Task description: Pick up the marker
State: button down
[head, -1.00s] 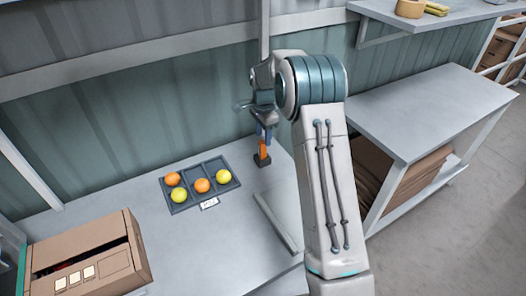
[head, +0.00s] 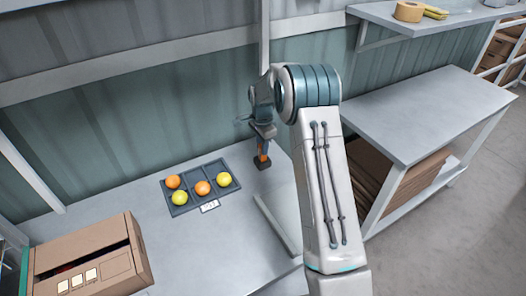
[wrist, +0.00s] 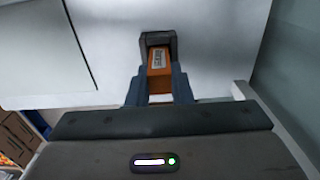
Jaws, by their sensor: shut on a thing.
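The marker (head: 263,158) is an orange block-like piece with a dark end, upright on the grey table or just above it; I cannot tell which. It stands to the right of the tray in the head view. In the wrist view the marker (wrist: 160,62) shows its orange body with a printed label and dark end beyond the fingers. My gripper (head: 263,148) is shut on it from above, with one finger on each side in the wrist view (wrist: 159,88). The part between the fingers is partly hidden.
A dark divided tray (head: 210,170) holds orange and yellow tomatoes, with a small white label (head: 209,206) in front. An open cardboard box (head: 112,268) stands at the left. A lower bench (head: 425,105) is at the right. The ribbed wall is close behind the marker.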

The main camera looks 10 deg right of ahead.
jog(key=shift+r, duration=0.1)
notch_tip(320, 180, up, 4)
jog(key=shift+d+r+b, duration=0.1)
jog(key=shift+b, duration=0.55)
jog(key=s+d+r+p, duration=0.1)
jog(key=s+d+r, duration=0.7)
jog(key=r, duration=0.3)
jog(key=shift+d+r+p, duration=0.2)
jog(key=shift+r+p, duration=0.1)
jog(key=shift+p, duration=0.1)
